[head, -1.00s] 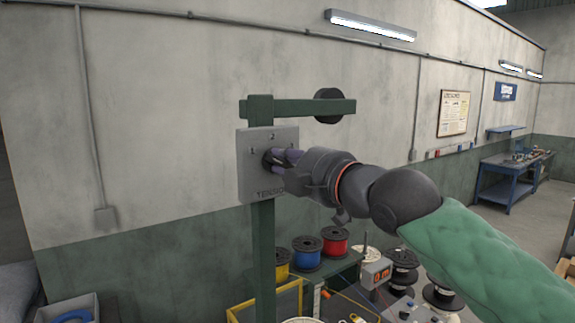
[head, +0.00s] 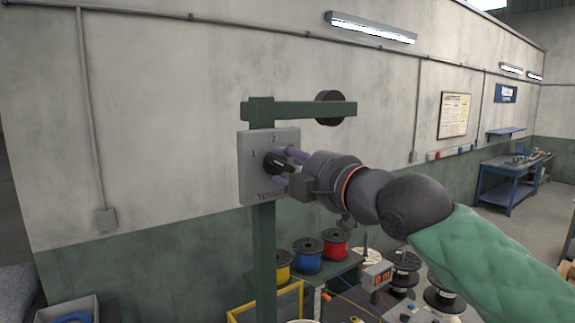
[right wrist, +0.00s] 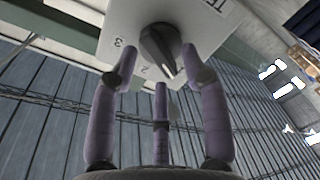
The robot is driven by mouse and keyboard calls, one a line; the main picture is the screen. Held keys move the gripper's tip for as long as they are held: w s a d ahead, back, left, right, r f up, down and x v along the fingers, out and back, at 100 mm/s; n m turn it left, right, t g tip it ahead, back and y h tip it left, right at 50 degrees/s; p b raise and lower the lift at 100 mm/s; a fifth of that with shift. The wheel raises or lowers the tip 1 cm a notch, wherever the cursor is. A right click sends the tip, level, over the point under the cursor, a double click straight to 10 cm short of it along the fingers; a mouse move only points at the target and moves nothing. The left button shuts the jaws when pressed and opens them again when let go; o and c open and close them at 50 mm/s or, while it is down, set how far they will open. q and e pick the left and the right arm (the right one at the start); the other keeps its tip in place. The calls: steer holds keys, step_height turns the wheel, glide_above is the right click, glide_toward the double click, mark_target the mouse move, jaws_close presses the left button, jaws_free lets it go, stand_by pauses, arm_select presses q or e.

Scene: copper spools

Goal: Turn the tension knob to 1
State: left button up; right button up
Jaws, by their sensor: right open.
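The tension panel (head: 251,185) is a light grey plate on a green post, lettered "TENSI…" along its bottom. In the head view 1 is at its left and 2 at its top. The dark tension knob (head: 272,163) is partly hidden by my right gripper (head: 289,167). In the right wrist view the knob (right wrist: 158,45) has its pale pointer mark just past 2, on the side away from 3; the 1 is not visible there. My right gripper (right wrist: 159,60) is open, its purple fingers spread in front of the knob. My left gripper is not in view.
The green post (head: 264,250) has a crossarm above the panel with a black disc. Below stand blue (head: 307,254) and red (head: 335,242) spools, a yellow frame and a small display box (head: 377,275). Wall space left of the panel is clear.

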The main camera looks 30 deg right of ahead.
steer(key=s, duration=1.1)
steer(key=shift+d, duration=0.45)
